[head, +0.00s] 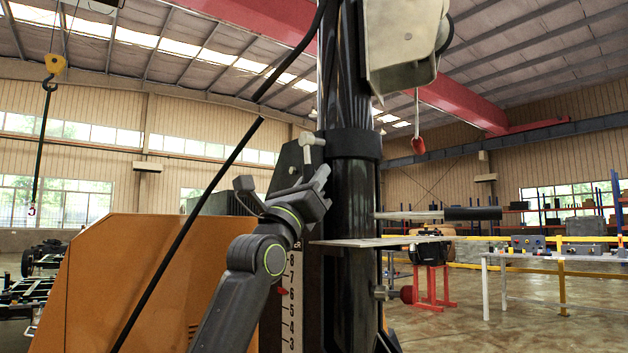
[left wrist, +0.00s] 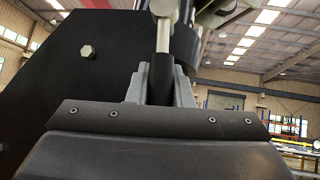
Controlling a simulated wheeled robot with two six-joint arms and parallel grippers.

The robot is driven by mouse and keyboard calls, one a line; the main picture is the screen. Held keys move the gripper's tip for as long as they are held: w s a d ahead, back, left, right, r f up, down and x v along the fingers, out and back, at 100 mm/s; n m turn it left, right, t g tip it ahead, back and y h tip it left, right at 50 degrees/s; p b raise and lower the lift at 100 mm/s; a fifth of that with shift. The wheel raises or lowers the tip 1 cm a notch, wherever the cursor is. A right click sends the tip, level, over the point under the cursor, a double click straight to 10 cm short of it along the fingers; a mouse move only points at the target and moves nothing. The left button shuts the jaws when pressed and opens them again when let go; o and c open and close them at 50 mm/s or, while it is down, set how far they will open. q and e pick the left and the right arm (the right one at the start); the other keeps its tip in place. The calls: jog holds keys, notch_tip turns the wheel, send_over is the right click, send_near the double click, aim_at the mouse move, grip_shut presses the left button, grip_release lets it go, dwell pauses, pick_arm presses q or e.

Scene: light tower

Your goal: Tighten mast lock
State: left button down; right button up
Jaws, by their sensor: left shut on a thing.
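The mast lock is a pale metal lever (head: 311,142) on the collar (head: 353,143) of the black mast (head: 352,235). My left gripper (head: 322,176) is just below it, at the left side of the collar. In the left wrist view, the lock's silver shaft (left wrist: 163,38) runs down into a dark handle grip (left wrist: 160,78). The left gripper's grey fingers (left wrist: 159,86) stand on either side of that grip and are shut on it. The lower end of the grip is hidden behind the gripper body. My right gripper is not in view.
A crank with a black handle (head: 472,213) sticks out right of the mast, above a thin flat plate (head: 375,242). A red knob (head: 406,294) sits lower down. An orange housing (head: 160,280) is at left, and a black cable (head: 185,237) slants past my arm.

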pick_arm(q)
jog(key=shift+w+f, duration=0.1)
jog(key=shift+f, duration=0.1)
jog(key=c, duration=1.4)
grip_release()
jog(key=shift+o, duration=0.5)
jog(key=shift+a+r, duration=0.1)
jog(key=shift+r, duration=0.05)
jog(key=shift+s+a+f, duration=0.15)
jog(key=shift+s+f, duration=0.2)
jog(key=shift+s, duration=0.05)
jog(key=b+v, duration=0.3)
jog(key=v, duration=1.3)
jog(key=shift+f, duration=0.15)
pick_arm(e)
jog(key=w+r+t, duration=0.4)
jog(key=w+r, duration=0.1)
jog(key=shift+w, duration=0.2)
pick_arm(q)
jog(key=shift+s+a, duration=0.1)
